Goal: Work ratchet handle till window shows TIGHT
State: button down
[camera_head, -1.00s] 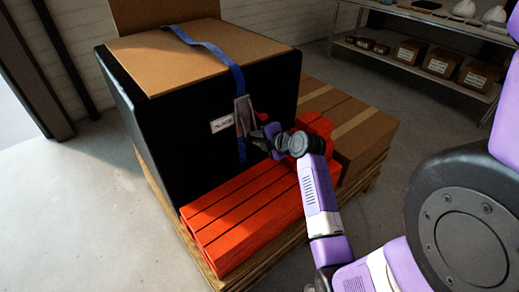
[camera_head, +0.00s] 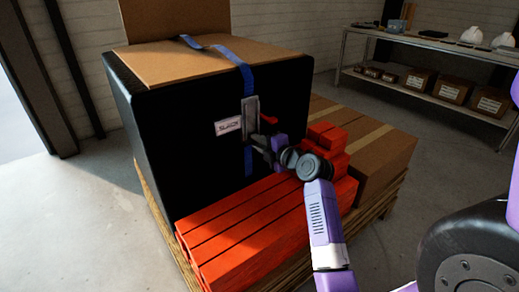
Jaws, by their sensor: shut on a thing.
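A blue strap (camera_head: 226,54) runs over the black-wrapped load (camera_head: 185,150) and down its front. The grey metal ratchet (camera_head: 250,112) sits on the strap on the front face. A small white window plate (camera_head: 228,127) beside it carries dark lettering that looks like SLACK. A red-tipped handle (camera_head: 268,120) sticks out to the right of the ratchet. My gripper (camera_head: 259,139) is at the ratchet from the lower right, shut on the handle; its fingers partly hide the contact. The strap shows again below the ratchet.
Red beams (camera_head: 250,225) are stacked in front of the load, below my arm. Brown cartons (camera_head: 375,140) stand to the right on the same wooden pallet (camera_head: 160,205). A shelf (camera_head: 430,40) with boxes and helmets stands at the back right. Bare floor lies between.

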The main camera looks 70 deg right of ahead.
jog(key=shift+w, duration=0.1)
dwell(0.3)
jog(key=c, duration=1.3)
grip_release()
jog(key=p+v, duration=0.1)
jog(key=v, duration=0.6)
jog(key=shift+s+a, duration=0.15)
jog(key=shift+s, duration=0.25)
